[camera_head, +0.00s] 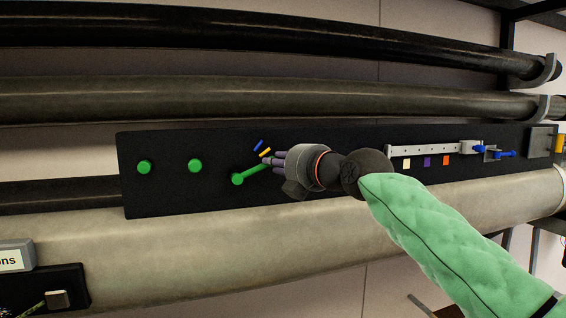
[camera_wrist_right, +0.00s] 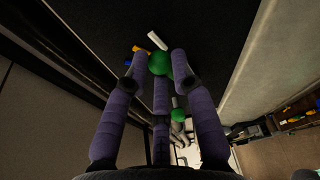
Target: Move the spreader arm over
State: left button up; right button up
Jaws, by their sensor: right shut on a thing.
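The spreader arm (camera_head: 252,173) is a short green lever on the black panel, with a round green end (camera_head: 237,179) at its lower left. It slants up to the right into my right gripper (camera_head: 277,161). That gripper has purple fingers and is shut on the lever, hiding its far end. In the right wrist view a green knob (camera_wrist_right: 160,64) sits between the fingertips. A blue mark (camera_head: 258,145) and a yellow mark (camera_head: 265,152) lie on the panel just above the lever; a white mark (camera_wrist_right: 154,41) shows in the wrist view. My left gripper is not in view.
Two green knobs (camera_head: 144,167) (camera_head: 195,166) stand on the black panel (camera_head: 160,196) to the left. A white slotted bar (camera_head: 422,150), a blue-handled piece (camera_head: 506,153) and colored squares (camera_head: 427,161) are to the right. Long spars (camera_head: 200,95) run above and below.

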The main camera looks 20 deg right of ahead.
jog(key=shift+w+a+r+p, duration=0.5)
jog(key=shift+a+p, duration=0.15)
jog(key=shift+a, duration=0.1)
jog(key=o, duration=0.9)
jog(key=shift+w+f, duration=0.1)
jog(key=shift+w+a, duration=0.15)
jog(key=shift+s+d+r, duration=0.3)
jog(key=shift+s, duration=0.2)
jog(key=v, duration=1.1)
jog(key=shift+f, duration=0.1)
